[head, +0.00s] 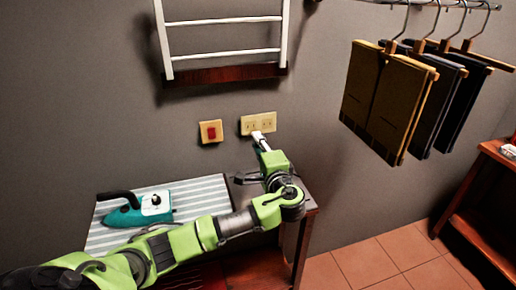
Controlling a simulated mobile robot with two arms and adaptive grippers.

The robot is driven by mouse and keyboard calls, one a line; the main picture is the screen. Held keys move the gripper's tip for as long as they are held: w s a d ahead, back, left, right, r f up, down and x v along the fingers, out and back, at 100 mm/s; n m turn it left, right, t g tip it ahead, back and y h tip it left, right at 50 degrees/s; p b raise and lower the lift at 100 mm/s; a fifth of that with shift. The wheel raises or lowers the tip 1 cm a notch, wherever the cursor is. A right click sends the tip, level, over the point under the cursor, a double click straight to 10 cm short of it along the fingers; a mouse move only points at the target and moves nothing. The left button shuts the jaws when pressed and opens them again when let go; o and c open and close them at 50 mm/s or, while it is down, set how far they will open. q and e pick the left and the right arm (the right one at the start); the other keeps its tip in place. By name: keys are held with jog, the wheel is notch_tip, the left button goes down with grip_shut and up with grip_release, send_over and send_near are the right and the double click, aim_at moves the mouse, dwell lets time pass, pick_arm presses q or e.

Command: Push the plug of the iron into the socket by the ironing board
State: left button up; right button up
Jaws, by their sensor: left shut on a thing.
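The teal iron (139,209) with a black handle lies on the striped ironing board (208,190) at the lower left. The cream socket plate (259,123) is on the grey wall behind the board. My left arm reaches across the board, and my left gripper (261,144) is at the wall, just below the right part of the plate. It is shut on a small pale piece that looks like the plug (258,135). The plug is mostly hidden, and I cannot tell whether it touches the socket. The cord cannot be made out. My right gripper is out of view.
A red switch (211,131) on a cream plate is left of the socket. A white rack (224,52) hangs above. Trousers (387,98) hang from a rail at the right, clear of my arm. A wooden shelf unit (488,200) stands far right.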

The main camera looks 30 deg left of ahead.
aim_at(248, 127)
pick_arm(q)
jog(key=shift+a, duration=0.1)
jog(key=shift+a, duration=0.1)
dwell(0.3)
jog(key=shift+b+x, duration=1.2)
jog(key=shift+x, duration=1.6)
jog(key=shift+w+a, duration=0.3)
jog(key=shift+a, duration=0.15)
dwell(0.4)
jog(key=o, duration=1.1)
